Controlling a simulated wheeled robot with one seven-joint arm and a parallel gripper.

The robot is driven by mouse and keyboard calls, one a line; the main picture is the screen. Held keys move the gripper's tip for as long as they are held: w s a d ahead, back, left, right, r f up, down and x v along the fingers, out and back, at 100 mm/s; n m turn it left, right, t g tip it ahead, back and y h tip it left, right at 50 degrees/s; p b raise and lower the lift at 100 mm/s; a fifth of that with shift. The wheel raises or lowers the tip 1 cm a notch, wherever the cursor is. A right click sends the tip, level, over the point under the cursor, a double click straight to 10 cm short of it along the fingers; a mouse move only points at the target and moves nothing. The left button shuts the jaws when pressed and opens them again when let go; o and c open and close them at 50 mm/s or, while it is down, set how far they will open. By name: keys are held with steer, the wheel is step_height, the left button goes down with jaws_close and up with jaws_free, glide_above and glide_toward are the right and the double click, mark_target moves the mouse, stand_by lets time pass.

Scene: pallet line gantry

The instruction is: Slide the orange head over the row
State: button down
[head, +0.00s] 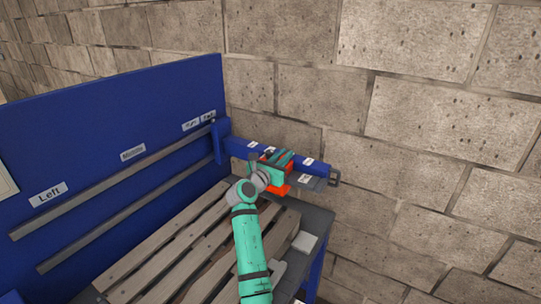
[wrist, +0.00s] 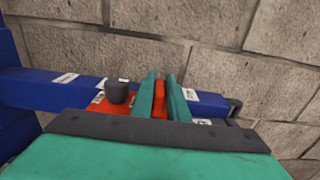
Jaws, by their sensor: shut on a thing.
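The orange head (head: 277,189) sits on the blue beam (head: 237,146), toward the beam's right end, in the head view. My gripper (head: 281,159) is at the head, and my arm hides part of it. In the wrist view the two green fingers of my gripper (wrist: 160,97) are shut on an upright orange part of the head (wrist: 159,97). A dark round knob (wrist: 117,92) stands on the head to the left of the fingers. The row on the wooden pallet (head: 165,254) cannot be made out as separate items.
A blue back panel (head: 110,120) carries labels reading "Left" and "Middle" and two grey rails (head: 100,203). White labels mark the beam. A dark hook-like end (head: 334,177) closes the beam at right. A brick wall stands close behind.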

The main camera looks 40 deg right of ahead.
steer(key=shift+s+d, duration=0.3)
steer(key=shift+s, duration=0.1)
steer(key=c, duration=1.7)
jaws_free()
steer(key=shift+d, duration=0.1)
steer(key=shift+w+a, duration=0.2)
steer(key=shift+w, duration=0.1)
steer(key=shift+a, duration=0.4)
steer(key=v, duration=1)
steer(key=shift+s, duration=0.25)
steer(key=shift+w, duration=0.15)
